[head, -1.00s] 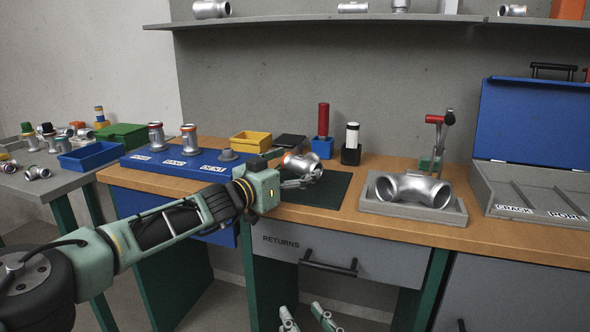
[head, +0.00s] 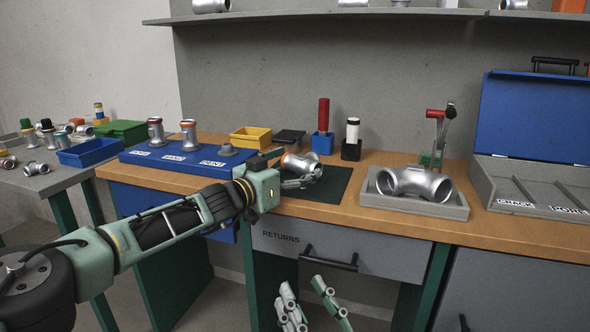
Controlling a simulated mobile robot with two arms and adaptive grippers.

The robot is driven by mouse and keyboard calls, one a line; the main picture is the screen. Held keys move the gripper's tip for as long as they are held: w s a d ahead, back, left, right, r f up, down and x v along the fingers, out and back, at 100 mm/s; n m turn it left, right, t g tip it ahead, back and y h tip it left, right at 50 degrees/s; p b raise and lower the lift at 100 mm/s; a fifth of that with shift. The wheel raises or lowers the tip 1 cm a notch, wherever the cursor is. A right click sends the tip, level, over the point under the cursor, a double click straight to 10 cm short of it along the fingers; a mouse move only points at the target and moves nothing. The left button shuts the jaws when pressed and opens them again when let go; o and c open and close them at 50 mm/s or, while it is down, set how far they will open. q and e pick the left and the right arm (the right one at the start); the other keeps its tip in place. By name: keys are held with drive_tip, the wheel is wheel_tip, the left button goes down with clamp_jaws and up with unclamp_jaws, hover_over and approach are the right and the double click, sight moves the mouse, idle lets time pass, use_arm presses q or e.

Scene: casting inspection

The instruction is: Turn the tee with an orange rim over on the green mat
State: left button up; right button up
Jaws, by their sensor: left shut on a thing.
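The tee with an orange rim (head: 305,164) is a silver pipe fitting at the dark green mat (head: 333,190). Its orange rim shows at its left end, and it looks tilted. My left gripper (head: 300,182) is shut on the tee from the left front; its wrist hides part of the tee and mat. I cannot tell whether the tee touches the mat. My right gripper (head: 311,298) is at the bottom edge, in front of the returns drawer, with its fingers spread and empty.
A blue stand (head: 180,162) with two upright fittings is left of the mat. A grey tray (head: 452,209) with a large silver tee (head: 413,185) is right of it. Red (head: 323,116) and white (head: 352,132) cylinders stand behind. An open blue-lidded case (head: 532,120) is far right.

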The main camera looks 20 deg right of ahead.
use_arm(q)
drive_tip(key=shift+r, duration=0.1)
drive_tip(key=o, duration=1.8)
drive_tip(key=shift+o, duration=0.3)
drive_tip(key=shift+f, duration=0.25)
wheel_tip(320, 180, up, 10)
drive_tip(key=shift+r, duration=0.2)
